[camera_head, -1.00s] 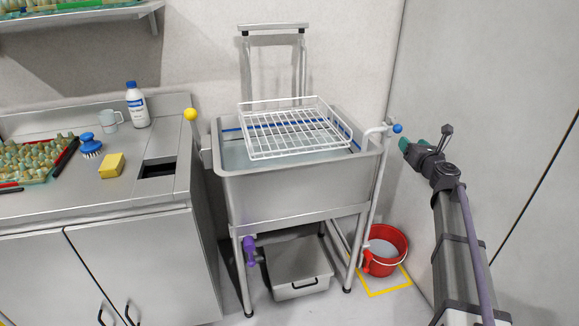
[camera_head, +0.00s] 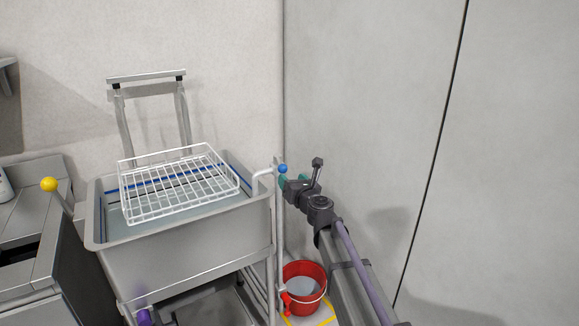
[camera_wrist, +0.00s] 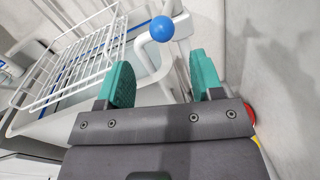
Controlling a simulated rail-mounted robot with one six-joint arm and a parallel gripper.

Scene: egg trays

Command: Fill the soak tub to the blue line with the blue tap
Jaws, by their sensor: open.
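The grey steel soak tub (camera_head: 185,255) stands at left in the head view, with water (camera_head: 118,222) below the blue line (camera_head: 112,190) on its inner wall. A white wire rack (camera_head: 128,188) sits over it, tilted. The blue tap's spout (camera_head: 262,173) reaches over the tub's right rim, with a round blue knob (camera_head: 282,169). The knob also shows in the wrist view (camera_wrist: 162,28), beyond the green fingertips and roughly centred between them. My gripper (camera_head: 288,182) is open and empty, close to the knob. No stream from the spout can be made out.
A red bucket (camera_head: 304,280) stands on the floor in a yellow-marked square (camera_head: 325,316), below the tap pipe. A yellow-knobbed lever (camera_head: 49,184) is left of the tub. A purple valve (camera_head: 145,317) is under it. A plain wall (camera_head: 370,120) is close on the right.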

